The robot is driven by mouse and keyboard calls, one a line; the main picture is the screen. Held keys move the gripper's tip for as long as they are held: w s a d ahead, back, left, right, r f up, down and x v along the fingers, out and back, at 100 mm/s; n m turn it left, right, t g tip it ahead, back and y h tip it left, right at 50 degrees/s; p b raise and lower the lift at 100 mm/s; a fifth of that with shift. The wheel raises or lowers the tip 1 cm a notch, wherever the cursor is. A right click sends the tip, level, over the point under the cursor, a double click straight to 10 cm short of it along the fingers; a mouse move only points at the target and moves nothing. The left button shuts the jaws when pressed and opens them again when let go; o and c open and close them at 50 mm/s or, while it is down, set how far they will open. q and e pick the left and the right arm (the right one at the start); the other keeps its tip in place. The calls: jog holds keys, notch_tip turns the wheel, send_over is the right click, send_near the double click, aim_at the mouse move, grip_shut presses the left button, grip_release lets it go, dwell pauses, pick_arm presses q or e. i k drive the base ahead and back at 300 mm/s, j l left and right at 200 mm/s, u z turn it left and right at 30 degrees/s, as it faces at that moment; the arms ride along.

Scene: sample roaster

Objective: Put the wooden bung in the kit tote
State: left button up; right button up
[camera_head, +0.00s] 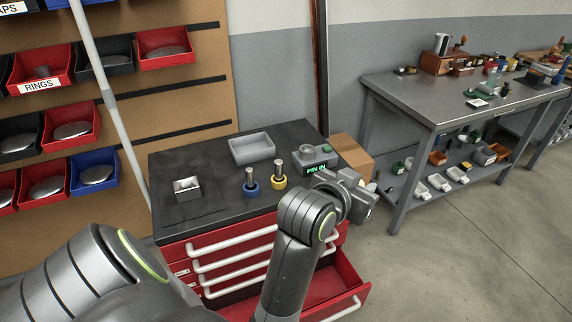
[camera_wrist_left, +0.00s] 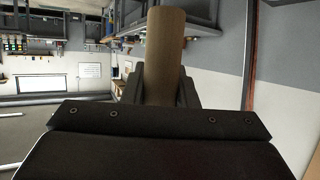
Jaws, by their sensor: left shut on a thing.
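My left gripper (camera_head: 364,200) is beyond the right front corner of the red tool cabinet, in the head view. In the left wrist view my left gripper (camera_wrist_left: 160,92) is shut on the wooden bung (camera_wrist_left: 165,50), a plain brown tapered piece standing out between the two dark fingers. In the head view I cannot make out the bung; the wrist and gripper body hide it. A grey open-topped tote (camera_head: 252,149) sits at the back of the cabinet top; its inside looks empty. I cannot tell for sure that it is the kit tote. My right gripper is not in view.
A red drawer (camera_head: 345,301) stands open. A cardboard box (camera_head: 350,156) is behind.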

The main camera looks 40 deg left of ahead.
aim_at(248, 157)
jog(key=k+j+z, duration=0.15)
jog(key=z, duration=0.25)
jog(key=k+z, duration=0.55)
jog(key=z, duration=0.25)
jog(key=k+z, duration=0.25)
jog(key=z, duration=0.15)
jog(key=k+j+z, duration=0.1)
jog(key=k+z, duration=0.15)
jog(key=z, duration=0.15)
jog(key=k+z, duration=0.25)
jog(key=z, duration=0.15)
jog(key=k+z, duration=0.3)
jog(key=z, duration=0.15)
jog(key=k+l+z, duration=0.1)
jog(key=k+z, duration=0.15)
jog(key=z, duration=0.15)
jog(key=k+j+z, duration=0.15)
jog(key=k+z, duration=0.25)
jog(key=k+j+z, duration=0.15)
jog(key=z, duration=0.2)
jog(key=k+z, duration=0.4)
jog(key=k+l+z, duration=0.15)
jog(key=z, duration=0.2)
jog(key=k+u, duration=0.3)
jog(key=u, duration=0.15)
jog(key=k+j+u, duration=0.25)
jog(key=u, duration=2.7)
jog(key=j, duration=0.1)
